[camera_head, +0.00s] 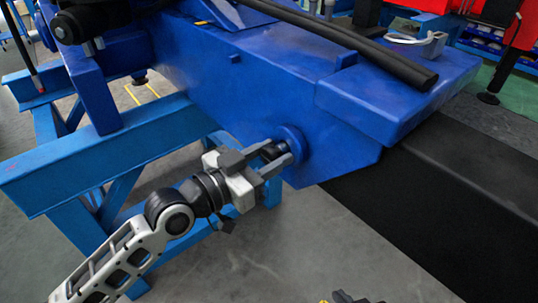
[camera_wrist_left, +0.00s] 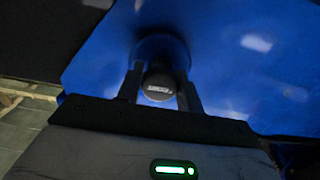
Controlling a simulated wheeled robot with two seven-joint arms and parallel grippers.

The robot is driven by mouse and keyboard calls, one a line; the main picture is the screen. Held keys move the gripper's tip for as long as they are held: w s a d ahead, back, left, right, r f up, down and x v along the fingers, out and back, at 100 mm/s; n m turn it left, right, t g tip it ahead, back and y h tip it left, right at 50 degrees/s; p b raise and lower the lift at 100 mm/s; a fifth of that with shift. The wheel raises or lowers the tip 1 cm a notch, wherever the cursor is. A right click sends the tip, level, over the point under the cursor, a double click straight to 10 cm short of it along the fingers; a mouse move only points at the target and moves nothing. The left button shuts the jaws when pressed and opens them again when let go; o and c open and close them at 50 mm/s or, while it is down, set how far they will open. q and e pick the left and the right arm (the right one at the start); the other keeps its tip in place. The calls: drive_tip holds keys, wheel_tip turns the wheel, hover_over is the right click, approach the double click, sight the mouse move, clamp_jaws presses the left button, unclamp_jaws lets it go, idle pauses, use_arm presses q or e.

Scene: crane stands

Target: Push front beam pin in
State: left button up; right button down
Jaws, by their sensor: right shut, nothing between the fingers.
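The front beam pin (camera_head: 273,151) is a short dark cylinder in a round blue collar (camera_head: 292,143) on the side of the blue crane beam (camera_head: 245,95). The fingers (camera_wrist_left: 160,92) also show on both sides of the pin in the wrist view. I cannot tell whether they touch it. The pin's far part is hidden in the beam. My right gripper is not clearly visible.
A black beam (camera_head: 440,210) extends to the lower right. Grey floor (camera_head: 260,245) is open below the pin.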

use_arm(q)
drive_tip(key=o, duration=0.3)
drive_tip(key=shift+w+d, duration=0.15)
drive_tip(key=shift+d, duration=0.05)
drive_tip(key=shift+a, duration=0.1)
drive_tip(key=shift+s+a+f, duration=0.1)
drive_tip(key=shift+s+a, duration=0.15)
drive_tip(key=b+v, duration=0.3)
drive_tip(key=v, duration=1.2)
drive_tip(key=shift+a, duration=0.1)
drive_tip(key=s+f+n+y, duration=0.2)
drive_tip(key=f+y, duration=0.1)
drive_tip(key=f, duration=0.5)
drive_tip(key=s+a+f+n+y, duration=0.1)
drive_tip(key=s+f+n+y, duration=0.1)
drive_tip(key=f, duration=0.6)
drive_tip(key=s+f+n+g+y, duration=0.1)
drive_tip(key=s+f+n+y, duration=0.1)
drive_tip(key=f+y, duration=0.3)
wheel_tip(320, 180, down, 4)
drive_tip(key=shift+a+r+n, duration=0.1)
drive_tip(key=shift+a+n, duration=0.2)
drive_tip(key=shift+n, duration=0.4)
